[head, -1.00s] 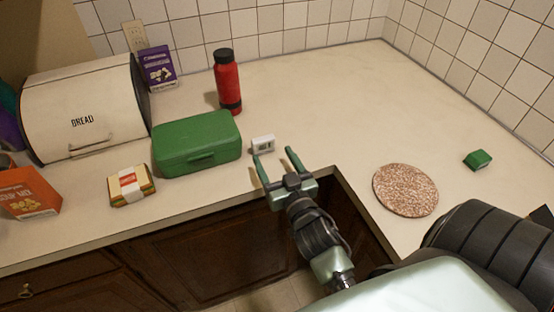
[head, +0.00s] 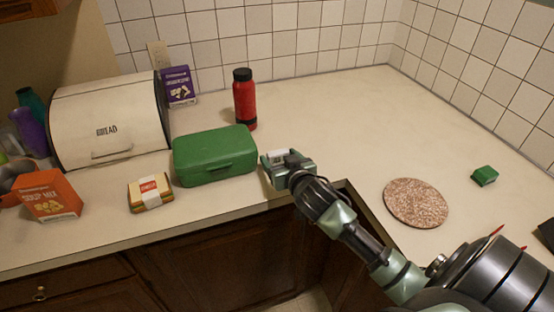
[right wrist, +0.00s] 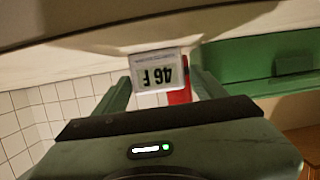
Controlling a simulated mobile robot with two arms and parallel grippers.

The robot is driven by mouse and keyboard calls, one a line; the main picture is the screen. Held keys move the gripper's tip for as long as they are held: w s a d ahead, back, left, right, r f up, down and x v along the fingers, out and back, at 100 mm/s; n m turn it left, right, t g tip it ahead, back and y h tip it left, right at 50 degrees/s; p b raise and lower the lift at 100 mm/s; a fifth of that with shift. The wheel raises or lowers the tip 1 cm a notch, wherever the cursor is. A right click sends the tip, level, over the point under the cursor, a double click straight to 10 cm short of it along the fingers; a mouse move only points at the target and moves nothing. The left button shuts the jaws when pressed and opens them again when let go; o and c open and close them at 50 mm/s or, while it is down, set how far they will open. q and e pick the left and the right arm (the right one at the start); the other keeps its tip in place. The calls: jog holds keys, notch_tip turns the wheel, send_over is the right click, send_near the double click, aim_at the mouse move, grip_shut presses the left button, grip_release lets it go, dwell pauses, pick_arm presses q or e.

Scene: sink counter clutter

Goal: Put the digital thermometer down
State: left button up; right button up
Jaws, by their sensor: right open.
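The digital thermometer, a small white block with a dark "46 F" readout, sits at the counter's front edge area, right of the green box. It shows upside down in the right wrist view (right wrist: 157,70), between the fingertips with gaps at both sides. In the head view my right gripper (head: 284,160) is at the thermometer and mostly covers it. The right gripper is open, one finger on each side of it, also seen in the right wrist view (right wrist: 163,85). My left gripper is out of view.
The green box (head: 215,157) stands just left of the gripper, with a red bottle (head: 245,100) behind. A sandwich (head: 150,193), a soup mix box (head: 50,195) and a bread bin (head: 108,122) are further left. A round speckled board (head: 416,203) lies right.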

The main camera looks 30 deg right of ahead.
aim_at(275, 153)
jog(key=x, duration=0.2)
jog(key=p+x, duration=0.1)
jog(key=x, duration=0.2)
jog(key=shift+d+f, duration=0.1)
jog(key=shift+f, duration=0.3)
jog(key=c, duration=1.3)
jog(key=shift+r, duration=0.15)
